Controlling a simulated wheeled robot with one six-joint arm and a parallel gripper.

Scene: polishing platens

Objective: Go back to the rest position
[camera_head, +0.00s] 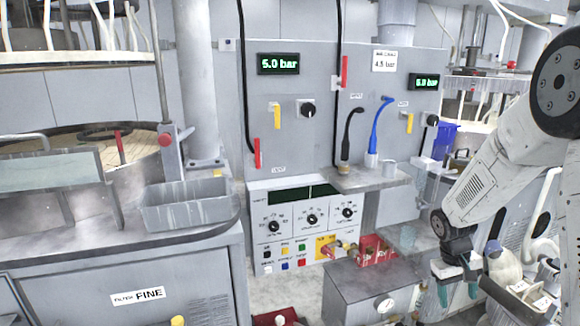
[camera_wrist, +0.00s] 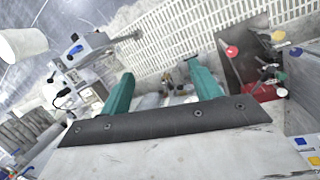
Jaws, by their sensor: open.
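My gripper (camera_head: 458,293) hangs at the lower right of the head view, with my white and black arm reaching down from the right edge. In the wrist view my gripper (camera_wrist: 162,84) shows two teal fingers standing well apart. Nothing is held between the fingers. Past them is a blurred, cluttered surface with small items beside a white slatted grating (camera_wrist: 185,40). I cannot tell how far the fingertips are from these things.
A panel with knobs and coloured buttons (camera_head: 305,219) stands at the centre. A grey tray (camera_head: 187,208) sits on the left bench. A red box (camera_head: 376,249) stands near a grey cabinet (camera_head: 350,295) with a gauge, left of my gripper. Bottles (camera_head: 500,262) stand close to its right.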

